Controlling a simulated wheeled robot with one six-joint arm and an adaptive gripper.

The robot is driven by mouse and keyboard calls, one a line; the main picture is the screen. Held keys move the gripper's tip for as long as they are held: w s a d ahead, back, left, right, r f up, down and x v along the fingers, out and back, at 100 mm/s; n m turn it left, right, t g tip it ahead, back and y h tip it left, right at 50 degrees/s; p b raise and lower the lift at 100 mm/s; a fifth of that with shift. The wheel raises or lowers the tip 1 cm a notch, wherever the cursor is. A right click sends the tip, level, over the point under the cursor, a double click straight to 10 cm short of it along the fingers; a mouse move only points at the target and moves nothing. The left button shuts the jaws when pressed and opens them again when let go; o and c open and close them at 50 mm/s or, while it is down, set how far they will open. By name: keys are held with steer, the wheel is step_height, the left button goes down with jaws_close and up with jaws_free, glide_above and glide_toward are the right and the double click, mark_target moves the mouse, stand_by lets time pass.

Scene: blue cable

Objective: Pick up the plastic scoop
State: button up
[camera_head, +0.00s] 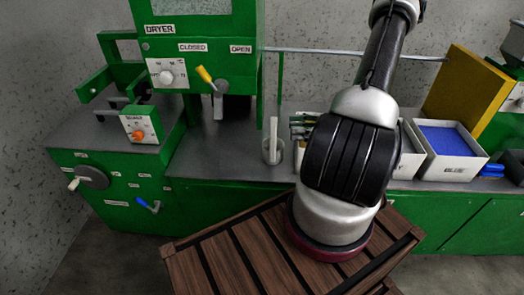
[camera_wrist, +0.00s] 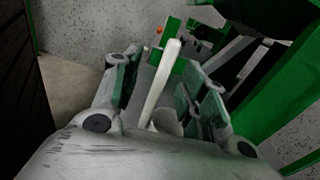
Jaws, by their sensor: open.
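The plastic scoop (camera_head: 273,138) shows in the head view as an upright white handle in a clear cup (camera_head: 272,155) on the grey counter. In the wrist view the scoop (camera_wrist: 161,82) is a pale, slightly tilted handle that lies between the fingers in the picture. Its lower end is partly hidden by my gripper's body. My gripper (camera_wrist: 160,92) is open, with one finger on each side of the handle in the wrist view; no contact is visible. In the head view my gripper (camera_head: 303,125) is just right of the scoop, mostly hidden behind my arm.
A green dryer machine (camera_head: 205,75) stands left of the cup. A white bin with blue contents (camera_head: 440,168) and a yellow panel (camera_head: 463,88) are at the right. A metal rail (camera_head: 300,50) runs behind the counter. Bare counter (camera_head: 215,160) lies left of the cup.

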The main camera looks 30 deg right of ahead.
mark_target(273, 137)
steer(key=w+a+f+m+t, duration=0.1)
steer(key=w+a, duration=0.4)
steer(key=a, duration=0.1)
stand_by(0.3)
steer(key=shift+f, duration=0.1)
steer(key=shift+c, duration=0.2)
jaws_close()
